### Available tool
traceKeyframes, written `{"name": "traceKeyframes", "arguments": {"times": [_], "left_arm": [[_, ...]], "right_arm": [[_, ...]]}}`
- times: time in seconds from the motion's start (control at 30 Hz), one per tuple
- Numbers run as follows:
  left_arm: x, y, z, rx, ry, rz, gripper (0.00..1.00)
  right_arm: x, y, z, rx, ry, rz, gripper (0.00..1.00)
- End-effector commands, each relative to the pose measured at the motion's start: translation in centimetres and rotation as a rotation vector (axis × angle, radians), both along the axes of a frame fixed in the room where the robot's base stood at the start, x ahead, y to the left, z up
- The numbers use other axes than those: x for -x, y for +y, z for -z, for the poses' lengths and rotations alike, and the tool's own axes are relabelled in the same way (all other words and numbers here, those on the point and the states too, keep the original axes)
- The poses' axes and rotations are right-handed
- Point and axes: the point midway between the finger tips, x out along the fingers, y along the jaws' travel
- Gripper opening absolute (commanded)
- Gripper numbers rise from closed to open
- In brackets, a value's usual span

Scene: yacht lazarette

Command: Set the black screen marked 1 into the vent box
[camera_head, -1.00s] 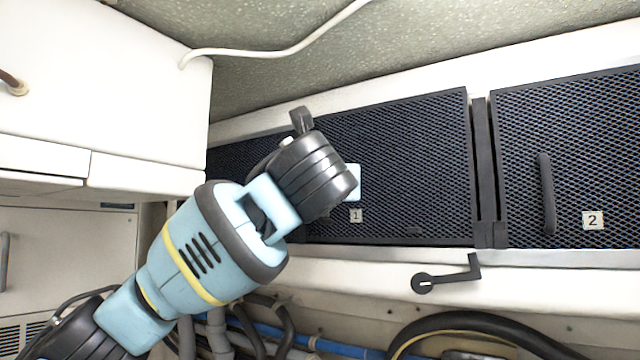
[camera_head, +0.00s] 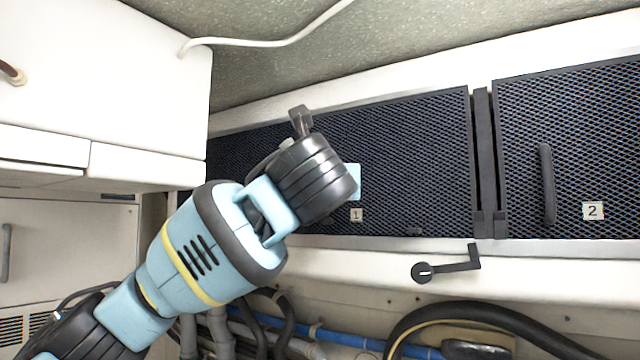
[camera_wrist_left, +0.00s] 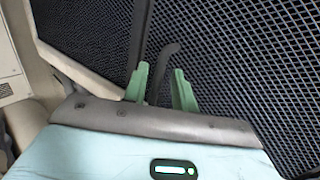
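The black screen marked 1 (camera_head: 410,140) is a wide mesh panel, standing steeply at the front of the vent box (camera_head: 486,160). Its right edge lies close to the dark divider. Its lower edge meets the pale ledge; I cannot tell whether it is seated. My left gripper is hidden behind its wrist in the head view. In the left wrist view the green fingers of my left gripper (camera_wrist_left: 161,88) stand either side of the screen's dark handle (camera_wrist_left: 165,62). The arm covers the screen's left part in the head view. My right gripper is out of view.
A second screen, marked 2 (camera_head: 570,150), fills the bay to the right. A black crank latch (camera_head: 445,268) sits on the ledge below. A white cabinet (camera_head: 100,90) stands close on the left. Hoses (camera_head: 500,318) run below, and a white cable (camera_head: 270,46) hangs above.

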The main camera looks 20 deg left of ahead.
Motion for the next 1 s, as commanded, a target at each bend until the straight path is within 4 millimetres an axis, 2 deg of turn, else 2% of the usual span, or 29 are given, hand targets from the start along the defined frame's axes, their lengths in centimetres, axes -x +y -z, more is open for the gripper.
{"name": "traceKeyframes", "arguments": {"times": [0.37, 0.47, 0.8, 1.0], "left_arm": [[0.1, -0.1, 0.3, -0.003, 0.007, 0.001, 0.36], [0.9, -0.5, 0.3, -0.003, 0.004, 0.003, 0.36], [5.7, -2.5, 0.6, -0.002, 0.001, 0.003, 0.36], [7.0, -3.0, 0.7, -0.002, 0.002, 0.002, 0.36]], "right_arm": [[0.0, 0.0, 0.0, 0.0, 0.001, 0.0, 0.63], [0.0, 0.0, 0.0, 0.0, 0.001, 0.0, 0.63], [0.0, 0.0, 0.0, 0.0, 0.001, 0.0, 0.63], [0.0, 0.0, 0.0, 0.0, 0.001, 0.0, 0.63]]}}
